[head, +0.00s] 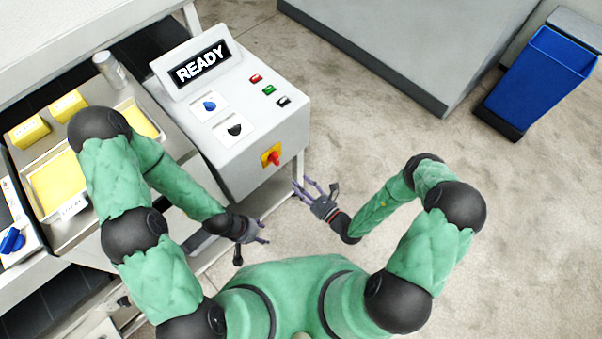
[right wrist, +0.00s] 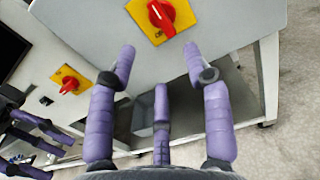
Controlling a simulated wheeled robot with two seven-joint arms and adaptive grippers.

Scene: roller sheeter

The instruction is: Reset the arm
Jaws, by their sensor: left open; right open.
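My right gripper (head: 318,191) is open and empty, in front of the right side of the grey control box. In the right wrist view its purple fingers (right wrist: 160,75) are spread apart below a red rotary switch (right wrist: 161,14) on a yellow plate, with nothing between them. My left gripper (head: 254,240) is lower and to the left of it in the head view, open and empty. Part of the left gripper shows at the left edge of the right wrist view (right wrist: 35,130). Both my arms are bent, with the hands in front of my body.
The control box (head: 255,135) has a READY display (head: 202,63), several buttons and two knobs. Left of it are trays with yellow blocks (head: 67,106) and a metal shaker (head: 110,69). A blue bin (head: 540,75) stands at upper right. The floor right of my arms is clear.

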